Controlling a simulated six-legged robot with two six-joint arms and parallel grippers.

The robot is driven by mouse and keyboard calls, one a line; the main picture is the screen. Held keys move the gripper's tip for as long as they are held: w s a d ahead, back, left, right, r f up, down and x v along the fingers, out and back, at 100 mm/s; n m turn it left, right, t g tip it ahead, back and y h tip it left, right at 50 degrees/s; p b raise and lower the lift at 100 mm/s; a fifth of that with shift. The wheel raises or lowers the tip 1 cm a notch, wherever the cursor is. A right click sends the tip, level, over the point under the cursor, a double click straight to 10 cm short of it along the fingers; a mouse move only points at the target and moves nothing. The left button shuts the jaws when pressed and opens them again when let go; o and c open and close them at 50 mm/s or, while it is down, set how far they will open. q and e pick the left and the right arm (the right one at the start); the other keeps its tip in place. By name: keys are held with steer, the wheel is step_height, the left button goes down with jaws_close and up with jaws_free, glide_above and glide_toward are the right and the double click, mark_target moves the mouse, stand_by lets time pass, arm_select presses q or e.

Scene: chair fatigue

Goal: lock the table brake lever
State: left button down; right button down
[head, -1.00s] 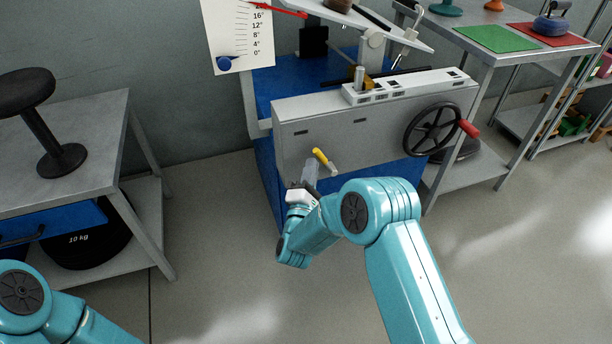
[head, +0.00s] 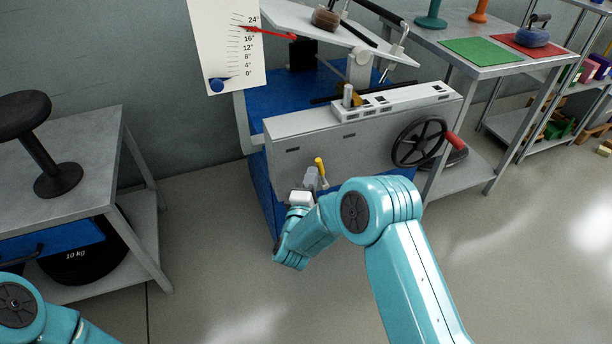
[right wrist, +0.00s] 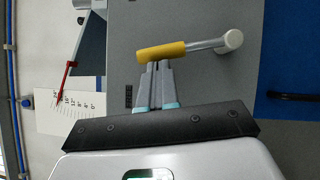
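The brake lever (head: 320,166) has a yellow grip and a metal rod on the grey front panel of the test table (head: 290,132). In the head view it stands nearly upright, leaning slightly left. In the right wrist view the yellow grip (right wrist: 162,51) lies across the fingertips, and its rod runs to a round pivot at right. My right gripper (head: 312,178) is just left of the lever. In the wrist view its fingers (right wrist: 156,68) are together, with the tips against or very near the grip's side, not around it. My left gripper is out of view.
A handwheel (head: 420,142) with a red knob is on the panel's right. A tilted top plate and a scale sheet (head: 226,45) with a red pointer are above. A grey side table (head: 85,135) stands left, another table (head: 440,35) right. The floor in front is clear.

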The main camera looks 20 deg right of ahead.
steer(key=shift+d+r+m+g+p, duration=0.5)
steer(key=shift+d+r+m+p, duration=0.25)
steer(key=shift+r+m, duration=0.15)
steer(key=shift+w+d+m+g+y+p, duration=0.1)
steer(key=shift+d+m+g+y+p, duration=0.5)
steer(key=shift+d+m+p, duration=0.55)
steer(key=shift+d+m+g+y+p, duration=0.55)
steer(key=shift+d+m, duration=0.3)
steer(key=shift+d, duration=0.65)
steer(key=shift+d, duration=0.1)
